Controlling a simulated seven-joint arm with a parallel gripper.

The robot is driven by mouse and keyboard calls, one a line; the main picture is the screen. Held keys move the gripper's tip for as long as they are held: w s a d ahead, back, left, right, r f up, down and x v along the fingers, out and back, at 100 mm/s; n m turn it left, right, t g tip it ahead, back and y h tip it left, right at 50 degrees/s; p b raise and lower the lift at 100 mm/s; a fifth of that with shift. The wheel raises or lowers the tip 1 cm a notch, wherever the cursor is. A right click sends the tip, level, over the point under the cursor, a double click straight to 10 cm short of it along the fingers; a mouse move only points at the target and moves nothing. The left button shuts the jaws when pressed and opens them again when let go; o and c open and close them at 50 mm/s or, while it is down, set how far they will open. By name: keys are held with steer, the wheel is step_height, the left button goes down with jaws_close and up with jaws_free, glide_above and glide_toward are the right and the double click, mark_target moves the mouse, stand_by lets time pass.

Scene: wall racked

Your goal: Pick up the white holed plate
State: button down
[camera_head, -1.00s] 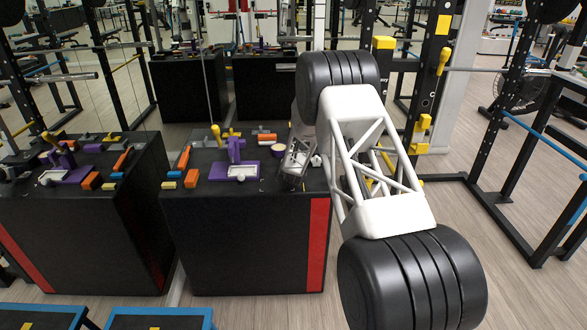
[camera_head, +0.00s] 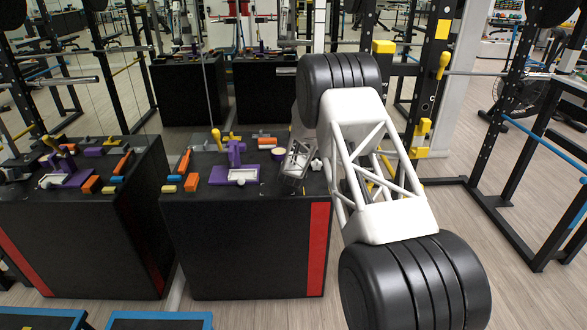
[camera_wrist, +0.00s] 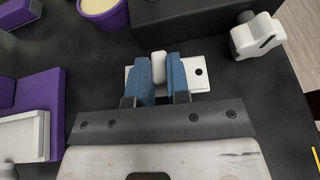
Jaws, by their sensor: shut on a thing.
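The white holed plate (camera_wrist: 201,74) lies on the black box top in the wrist view, with a dark hole near its right end and a raised white knob (camera_wrist: 158,64) on it. My gripper (camera_wrist: 160,80) has its two blue-padded fingers on either side of the knob, shut on it. The fingers and the wrist hide part of the plate. In the head view my gripper (camera_head: 290,178) is low over the right part of the box top, and the plate cannot be made out there.
A white block (camera_wrist: 257,36) stands at upper right in the wrist view. A purple cup (camera_wrist: 104,10) is at upper left, and a purple part (camera_wrist: 38,92) with a white tray (camera_wrist: 24,135) is on the left. Orange and yellow blocks lie farther left on the black box (camera_head: 240,245).

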steer(key=shift+r, duration=0.4)
step_height(320, 180, up, 2)
steer(key=s, duration=0.5)
steer(key=s+d+r, duration=0.1)
steer(key=s, duration=0.9)
steer(key=shift+s+d+r, duration=0.2)
steer(key=shift+s+d, duration=0.2)
